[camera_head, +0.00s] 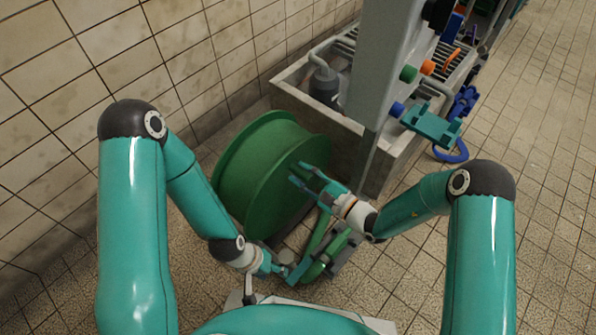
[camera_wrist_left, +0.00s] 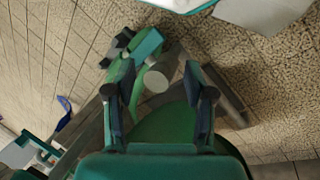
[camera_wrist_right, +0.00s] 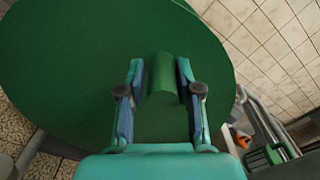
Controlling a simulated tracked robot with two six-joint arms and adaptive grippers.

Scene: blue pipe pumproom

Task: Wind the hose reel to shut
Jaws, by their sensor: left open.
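The hose reel (camera_head: 265,175) is a large green drum standing on edge beside the tiled wall, its flat face toward my right arm. My right gripper (camera_head: 302,174) is at that face. In the right wrist view, a short green handle (camera_wrist_right: 163,78) stands out from the reel's disc (camera_wrist_right: 70,60) between the fingers. I cannot tell whether they press on it. My left gripper (camera_head: 288,274) is open, low in front of the reel.
A concrete trough (camera_head: 300,103) with a grey pump-like item (camera_head: 324,86) stands behind the reel. A grey post (camera_head: 380,70) carries coloured pipe fittings. A blue handwheel (camera_head: 451,150) is further right. The tiled floor at right is clear.

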